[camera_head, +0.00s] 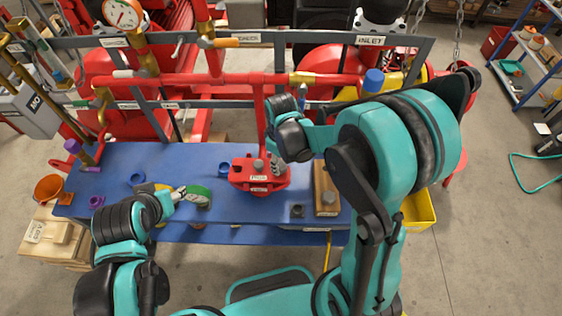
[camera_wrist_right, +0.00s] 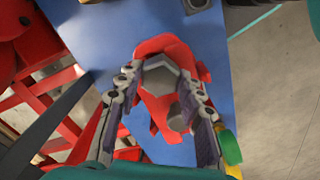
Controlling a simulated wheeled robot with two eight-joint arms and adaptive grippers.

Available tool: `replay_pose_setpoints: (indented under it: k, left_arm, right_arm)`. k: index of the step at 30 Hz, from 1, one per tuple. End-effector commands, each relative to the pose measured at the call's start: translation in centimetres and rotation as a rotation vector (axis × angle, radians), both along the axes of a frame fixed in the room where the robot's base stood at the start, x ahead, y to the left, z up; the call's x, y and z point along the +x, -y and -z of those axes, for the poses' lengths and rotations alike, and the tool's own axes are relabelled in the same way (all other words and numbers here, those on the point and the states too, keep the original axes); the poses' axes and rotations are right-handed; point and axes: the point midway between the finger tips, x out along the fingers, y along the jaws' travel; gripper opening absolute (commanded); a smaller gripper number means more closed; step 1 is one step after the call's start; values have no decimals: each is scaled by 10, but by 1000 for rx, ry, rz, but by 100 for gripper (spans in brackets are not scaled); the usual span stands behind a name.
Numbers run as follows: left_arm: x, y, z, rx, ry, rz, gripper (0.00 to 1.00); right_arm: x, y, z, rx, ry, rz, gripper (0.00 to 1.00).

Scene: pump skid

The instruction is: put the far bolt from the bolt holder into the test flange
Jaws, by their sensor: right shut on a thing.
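The red test flange (camera_head: 240,178) sits on the blue table; a grey bolt head (camera_head: 258,165) shows on it. My right gripper (camera_head: 278,166) is over its right side. The right wrist view shows this gripper (camera_wrist_right: 166,92) shut on a hex-headed bolt (camera_wrist_right: 168,74), with the red flange (camera_wrist_right: 150,50) below. The shank is hidden, so I cannot tell whether it is in a hole. Another grey bolt (camera_wrist_right: 178,117) stands close by. The wooden bolt holder (camera_head: 320,177) holds one bolt (camera_head: 328,197) at its near end. My left gripper (camera_head: 180,192) is low over the table, its jaw state unclear.
A green roll (camera_head: 199,196) lies beside my left gripper. A small dark block (camera_head: 297,211) stands near the table's front edge, left of the holder. Blue rings (camera_head: 137,179) lie at the left. Red pipework (camera_head: 240,78) runs behind the table. A yellow bin (camera_head: 421,211) is at the right.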

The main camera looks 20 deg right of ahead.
Motion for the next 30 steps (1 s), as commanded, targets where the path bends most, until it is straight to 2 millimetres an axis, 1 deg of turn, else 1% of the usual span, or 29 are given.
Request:
replay_pose_setpoints:
  k: [4, 5, 6, 7, 8, 16, 20, 23, 30]
  left_arm:
    - [0, 0, -1, 0, 0, 0, 51]
    - [0, 0, -1, 0, 0, 0, 51]
    - [0, 0, -1, 0, 0, 0, 51]
    - [0, 0, -1, 0, 0, 0, 51]
    - [0, 0, -1, 0, 0, 0, 51]
    - [0, 0, -1, 0, 0, 0, 51]
    - [0, 0, -1, 0, 0, 0, 51]
    - [0, 0, -1, 0, 0, 0, 51]
    - [0, 0, -1, 0, 0, 0, 51]
  right_arm:
    - [0, 0, -1, 0, 0, 0, 7]
    - [0, 0, -1, 0, 0, 0, 40]
    - [0, 0, -1, 0, 0, 0, 50]
    - [0, 0, -1, 0, 0, 0, 58]
    - [0, 0, -1, 0, 0, 0, 61]
    - [0, 0, -1, 0, 0, 0, 61]
    - [0, 0, -9, 0, 0, 0, 61]
    - [0, 0, -25, 0, 0, 0, 61]
    - [0, 0, -78, 0, 0, 0, 61]
